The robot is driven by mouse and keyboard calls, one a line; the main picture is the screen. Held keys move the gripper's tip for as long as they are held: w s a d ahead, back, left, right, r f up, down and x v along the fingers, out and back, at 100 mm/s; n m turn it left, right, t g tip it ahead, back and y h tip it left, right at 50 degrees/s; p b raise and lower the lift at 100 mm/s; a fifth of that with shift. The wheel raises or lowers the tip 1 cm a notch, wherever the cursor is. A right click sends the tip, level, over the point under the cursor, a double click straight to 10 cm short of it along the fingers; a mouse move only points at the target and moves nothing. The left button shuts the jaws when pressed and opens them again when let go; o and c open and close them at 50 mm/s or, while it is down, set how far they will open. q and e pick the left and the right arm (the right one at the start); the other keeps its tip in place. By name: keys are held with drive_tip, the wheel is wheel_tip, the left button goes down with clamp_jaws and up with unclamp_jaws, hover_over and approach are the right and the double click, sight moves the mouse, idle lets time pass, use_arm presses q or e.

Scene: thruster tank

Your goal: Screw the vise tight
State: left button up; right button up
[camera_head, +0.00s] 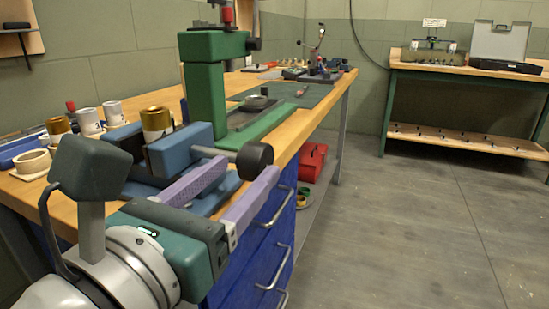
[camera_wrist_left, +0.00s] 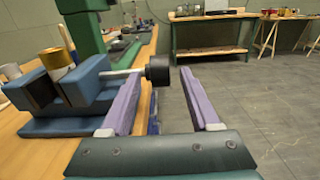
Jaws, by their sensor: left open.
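The blue vise (camera_head: 190,148) sits at the front edge of the wooden workbench. A white cylinder with a gold top (camera_head: 156,122) stands between its jaws, and the cylinder also shows in the left wrist view (camera_wrist_left: 57,64). A grey screw rod ends in a black knob (camera_head: 255,158) that sticks out past the bench edge. My left gripper (camera_head: 248,170) is open, its purple fingers pointing towards the knob. In the left wrist view the knob (camera_wrist_left: 158,70) appears between the fingertips, nearer the left finger. I cannot tell whether they touch. My right gripper is out of view.
A green press (camera_head: 205,95) stands on the bench just behind the vise. Several cylinders (camera_head: 88,120) stand at the bench's left. Blue drawers with metal handles (camera_head: 272,210) lie below the bench edge. A second bench (camera_head: 470,75) stands at the back right. The floor (camera_head: 420,230) is clear.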

sight(248, 166)
use_arm(q)
drive_tip(key=x, duration=0.5)
drive_tip(key=shift+c, duration=0.3)
clamp_jaws()
